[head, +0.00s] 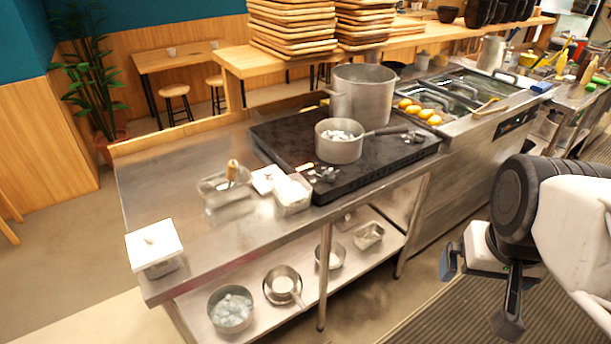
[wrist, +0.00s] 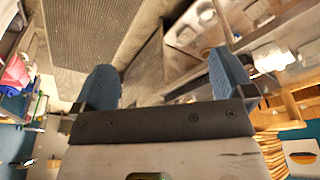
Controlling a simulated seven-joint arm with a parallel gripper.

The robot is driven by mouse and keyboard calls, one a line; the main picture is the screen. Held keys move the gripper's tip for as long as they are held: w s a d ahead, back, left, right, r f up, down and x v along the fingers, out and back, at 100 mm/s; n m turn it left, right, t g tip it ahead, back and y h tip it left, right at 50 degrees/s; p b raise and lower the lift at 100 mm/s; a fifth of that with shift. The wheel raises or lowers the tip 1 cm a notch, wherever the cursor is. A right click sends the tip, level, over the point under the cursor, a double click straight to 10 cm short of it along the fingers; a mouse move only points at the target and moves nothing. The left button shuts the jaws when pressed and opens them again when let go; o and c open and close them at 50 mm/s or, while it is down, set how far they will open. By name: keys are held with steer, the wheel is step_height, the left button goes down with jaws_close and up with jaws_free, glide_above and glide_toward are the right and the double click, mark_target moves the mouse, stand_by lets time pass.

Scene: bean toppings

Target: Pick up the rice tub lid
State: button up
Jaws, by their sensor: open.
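A square white lid (head: 154,241) with a small raised handle covers a tub (head: 166,269) at the near left corner of the steel counter. The tub's contents are hidden. My gripper (head: 480,290) hangs over the floor in front of the counter, at the right of the head view, far from the lid. In the wrist view my gripper (wrist: 165,88) has its two blue-padded fingers wide apart with nothing between them. I cannot make out the lid for certain in the wrist view.
On the counter (head: 190,215) stand a clear container with a wooden-handled tool (head: 232,172), a tub with white contents (head: 292,194) and a black stove with a saucepan (head: 339,149) and tall pot (head: 362,95). Pans sit on the lower shelf. The counter around the lidded tub is clear.

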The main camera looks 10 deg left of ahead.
steer(key=c, duration=0.7)
steer(key=shift+o, duration=0.2)
